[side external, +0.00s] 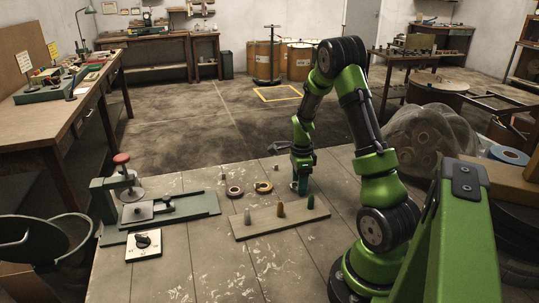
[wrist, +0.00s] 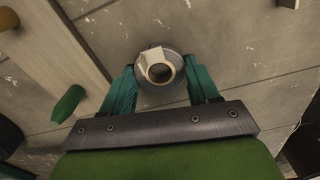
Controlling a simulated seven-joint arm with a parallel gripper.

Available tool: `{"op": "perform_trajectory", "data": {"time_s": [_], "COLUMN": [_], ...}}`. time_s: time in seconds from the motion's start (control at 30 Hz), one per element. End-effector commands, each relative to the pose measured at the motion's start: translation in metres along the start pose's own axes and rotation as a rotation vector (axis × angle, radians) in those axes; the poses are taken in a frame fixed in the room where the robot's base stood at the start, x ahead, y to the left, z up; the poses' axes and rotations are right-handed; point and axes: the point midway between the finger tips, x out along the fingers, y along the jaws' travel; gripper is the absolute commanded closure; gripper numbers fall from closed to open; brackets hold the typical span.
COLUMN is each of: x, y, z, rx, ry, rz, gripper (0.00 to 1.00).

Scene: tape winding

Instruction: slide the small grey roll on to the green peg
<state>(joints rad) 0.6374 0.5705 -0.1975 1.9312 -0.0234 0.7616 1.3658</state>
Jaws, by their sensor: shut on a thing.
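The small grey roll (wrist: 143,73) shows in the wrist view as a grey ring with a brown core and a pale loose flap across its top. My gripper (wrist: 160,84) is shut on it, with one teal finger on each side. In the side external view my gripper (side external: 300,185) is low over the table, just behind the right end of the peg board; the roll is hard to make out there, and I cannot tell whether it touches the table. The green peg (side external: 311,202) stands upright and bare on the board. In the wrist view the green peg (wrist: 68,104) is left of my gripper.
A green winding device (side external: 190,206) stands at left, with a dial box (side external: 143,245) in front.

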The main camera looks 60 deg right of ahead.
Motion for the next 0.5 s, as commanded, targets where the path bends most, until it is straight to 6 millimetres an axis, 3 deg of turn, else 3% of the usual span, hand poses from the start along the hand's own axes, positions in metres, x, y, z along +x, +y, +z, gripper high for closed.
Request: {"op": "perform_trajectory", "data": {"time_s": [0.17,0.5], "x": [-0.015,-0.080], "y": [-0.001,-0.001], "z": [0.000,0.001], "rx": [-0.001,-0.002], "ry": [0.000,-0.002], "rz": [-0.005,-0.004], "gripper": [0.69,0.69]}}
